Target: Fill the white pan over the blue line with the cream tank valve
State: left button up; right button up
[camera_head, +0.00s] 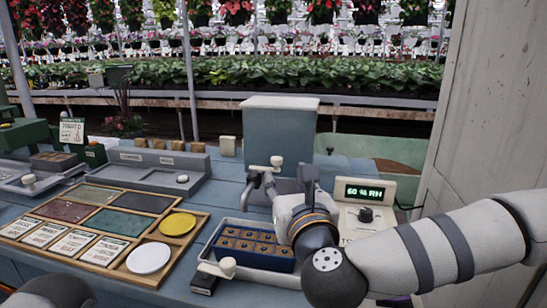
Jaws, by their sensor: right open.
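The tank (280,128) is a grey-blue box on the bench at centre. Its cream valve (277,162) sits low on the front, above a grey spout (256,180). The whitish pan (213,238) stands below and in front of the tank, holding a blue tray of small dark cells (252,246). A cream knob (228,265) is on the pan's near left corner. Any blue line or water inside is not discernible. My right gripper (306,172) is open, just right of the valve; contact cannot be told. My right wrist hides the pan's right end. My left gripper is out of view.
A display reading 60 % RH (371,191) stands right of my gripper. A wooden sorting board (60,247) with a white disc (149,258) and yellow disc (177,224) lies left of the pan. Grey trays (147,176) stand behind it. A pale wall closes the right side.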

aim_at(277, 161)
jog(key=w, duration=0.3)
jog(key=w+a, duration=0.1)
jog(key=w, duration=0.6)
jog(key=shift+a+f, duration=0.1)
jog(key=shift+a, duration=0.2)
grip_shut()
